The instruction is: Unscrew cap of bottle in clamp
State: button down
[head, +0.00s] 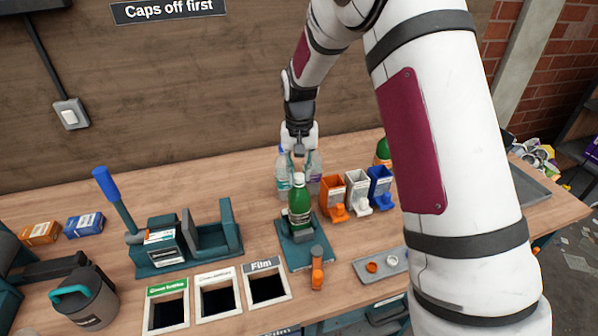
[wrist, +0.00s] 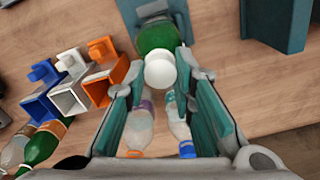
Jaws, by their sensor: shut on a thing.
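A green bottle (head: 299,208) stands upright in a teal clamp (head: 302,256) on the bench. Its white cap (head: 299,179) sits at the top of the neck; whether it is loosened I cannot tell. The wrist view shows the bottle's green body (wrist: 157,37), the white cap (wrist: 160,73) and part of the clamp (wrist: 178,14). My gripper (head: 299,160) comes down from above onto the bottle top. In the wrist view its teal fingers (wrist: 160,70) are on either side of the cap, shut on it. The exact finger contact is small and partly hidden.
Clear bottles (head: 284,178) stand close behind the clamped bottle. Orange (head: 333,197), white (head: 357,190) and blue (head: 380,187) bins stand to the right. A grey tray (head: 362,270) holds loose caps. Framed openings, one marked Film (head: 264,267), lie front left.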

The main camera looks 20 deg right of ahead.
jog(key=n, duration=0.3)
jog(key=shift+n, duration=0.6)
jog(key=n, duration=0.4)
jog(key=n, duration=0.3)
jog(key=shift+n, duration=1.1)
